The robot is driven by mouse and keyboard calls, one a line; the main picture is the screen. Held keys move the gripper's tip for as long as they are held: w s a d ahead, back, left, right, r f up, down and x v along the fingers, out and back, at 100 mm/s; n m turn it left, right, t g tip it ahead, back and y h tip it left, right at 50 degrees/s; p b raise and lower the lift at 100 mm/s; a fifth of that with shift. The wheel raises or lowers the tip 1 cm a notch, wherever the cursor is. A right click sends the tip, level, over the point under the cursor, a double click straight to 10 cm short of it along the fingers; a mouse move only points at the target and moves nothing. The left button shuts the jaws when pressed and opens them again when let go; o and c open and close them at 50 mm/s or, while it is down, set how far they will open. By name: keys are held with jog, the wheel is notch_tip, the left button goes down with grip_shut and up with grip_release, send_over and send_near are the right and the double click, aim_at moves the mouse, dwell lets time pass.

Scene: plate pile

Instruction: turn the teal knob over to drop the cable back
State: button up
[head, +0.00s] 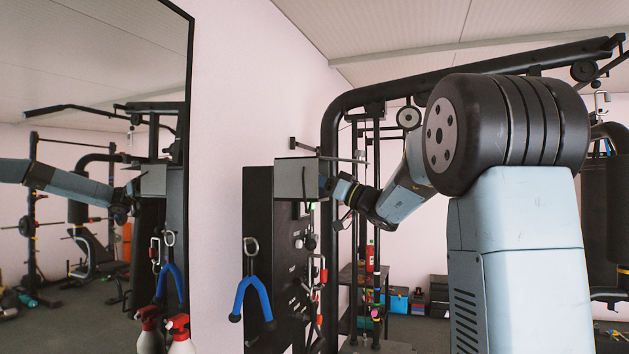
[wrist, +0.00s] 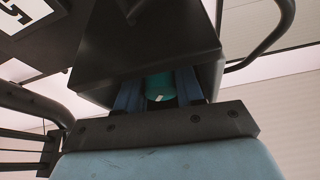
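The teal knob (wrist: 160,87) shows in the wrist view, under the overhang of a dark box-like housing (wrist: 130,45). The two blue fingers of my gripper (wrist: 160,95) stand one on each side of it and look closed against its sides. In the head view my gripper (head: 325,186) reaches left to the grey box (head: 295,179) at the top of a black panel (head: 257,210). The knob is hidden there. I cannot make out the cable for sure; a dark curved bar or cable (wrist: 272,38) runs at the right of the wrist view.
A blue-handled strap (head: 252,290), red carabiners (head: 322,275) and a red-topped spray bottle (head: 179,335) are near the panel. A large mirror (head: 95,60) is at left. A black gym frame (head: 329,130) stands close behind my arm.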

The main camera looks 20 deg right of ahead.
jog(key=c, duration=0.5)
jog(key=shift+d+m+t+h, duration=0.1)
jog(key=shift+m+t+h, duration=0.35)
jog(key=shift+m, duration=0.75)
jog(key=o, duration=0.7)
jog(key=shift+o, duration=0.2)
jog(key=v, duration=1.3)
jog(key=shift+s+d+f, duration=0.2)
jog(key=shift+d+f, duration=0.05)
jog(key=shift+f, duration=0.1)
